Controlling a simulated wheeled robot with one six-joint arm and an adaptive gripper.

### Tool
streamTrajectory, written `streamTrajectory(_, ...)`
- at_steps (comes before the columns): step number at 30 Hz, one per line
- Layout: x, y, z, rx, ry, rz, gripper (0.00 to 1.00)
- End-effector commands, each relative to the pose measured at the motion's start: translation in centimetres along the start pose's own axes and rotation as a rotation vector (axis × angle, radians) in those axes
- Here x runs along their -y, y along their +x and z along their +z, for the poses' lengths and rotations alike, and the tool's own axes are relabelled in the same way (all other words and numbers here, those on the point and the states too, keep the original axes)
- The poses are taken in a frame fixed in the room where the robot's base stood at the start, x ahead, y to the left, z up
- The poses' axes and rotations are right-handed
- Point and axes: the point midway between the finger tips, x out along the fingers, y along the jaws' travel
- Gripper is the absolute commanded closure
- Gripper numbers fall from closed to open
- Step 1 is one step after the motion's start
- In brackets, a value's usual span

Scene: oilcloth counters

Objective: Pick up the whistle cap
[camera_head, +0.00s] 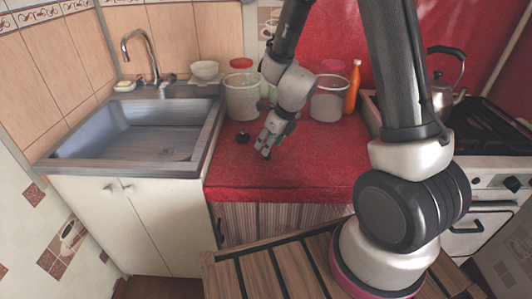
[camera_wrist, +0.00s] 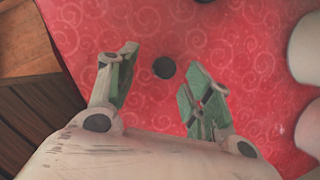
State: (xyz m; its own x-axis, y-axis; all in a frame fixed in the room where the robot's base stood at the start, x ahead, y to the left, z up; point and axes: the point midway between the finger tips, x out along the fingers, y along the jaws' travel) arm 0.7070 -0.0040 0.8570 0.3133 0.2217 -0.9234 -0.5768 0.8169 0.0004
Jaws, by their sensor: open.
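A small black round piece, which I take to be the whistle cap (camera_head: 243,137), lies on the red counter in front of the left clear container. In the wrist view the cap (camera_wrist: 164,67) is a dark disc, seen just past the gap between the fingers. My gripper (camera_head: 267,147) is low over the counter, to the right of the cap and a little nearer the front edge. In the wrist view my gripper (camera_wrist: 160,75) has its fingers spread with nothing between them. The cap is apart from both fingers.
Clear containers (camera_head: 243,98) (camera_head: 327,103) and an orange bottle (camera_head: 353,88) stand behind. The sink (camera_head: 150,140) is left; the stove with a kettle (camera_head: 440,95) is right. A dark thing (camera_wrist: 204,1) is cut off at the wrist view's top. The counter front (camera_head: 310,178) is clear.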

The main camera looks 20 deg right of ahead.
Motion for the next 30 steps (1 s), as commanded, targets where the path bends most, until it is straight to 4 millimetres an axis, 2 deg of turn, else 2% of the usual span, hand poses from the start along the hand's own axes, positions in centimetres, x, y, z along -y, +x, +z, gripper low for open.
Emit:
streamTrajectory(9,0.7,4.4,-0.3,-0.002,0.002,0.001,0.49)
streamTrajectory(18,0.7,4.9,-0.3,-0.001,-0.003,0.0,0.49)
streamTrajectory(24,0.7,4.9,-0.3,-0.001,-0.002,0.0,0.85)
streamTrajectory(30,0.7,4.9,-0.3,-0.001,-0.002,0.0,0.85)
